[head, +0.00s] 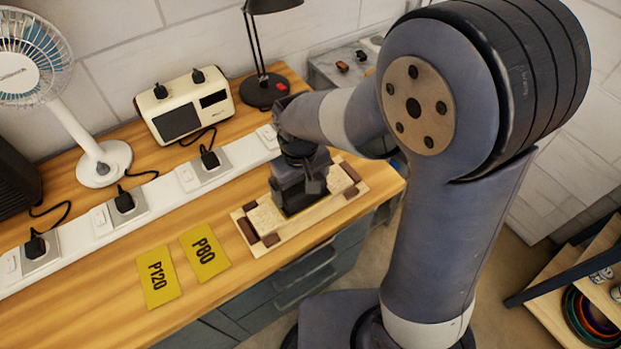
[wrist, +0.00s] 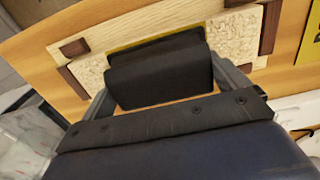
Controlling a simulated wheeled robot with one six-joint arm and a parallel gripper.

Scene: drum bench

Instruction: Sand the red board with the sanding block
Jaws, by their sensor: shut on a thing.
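My gripper (head: 297,197) is shut on a dark block, the sanding block (wrist: 160,75), which shows between the fingers in the wrist view. A thin yellow edge (wrist: 150,42) shows along the block's far side. The block is over the middle of a pale, speckled board (head: 263,217), also in the wrist view (wrist: 90,71); I see no red on it. The block hides the board's middle. I cannot tell whether they touch. The board lies in a light wooden holder (head: 300,231) with reddish-brown corner pieces (head: 247,231).
Two yellow sheets, P120 (head: 158,277) and P80 (head: 205,252), lie left of the holder. A white power strip (head: 160,192) with plugs runs behind. A radio-like box (head: 185,105), a fan (head: 103,163) and a lamp (head: 263,90) stand at the back. The front bench is clear.

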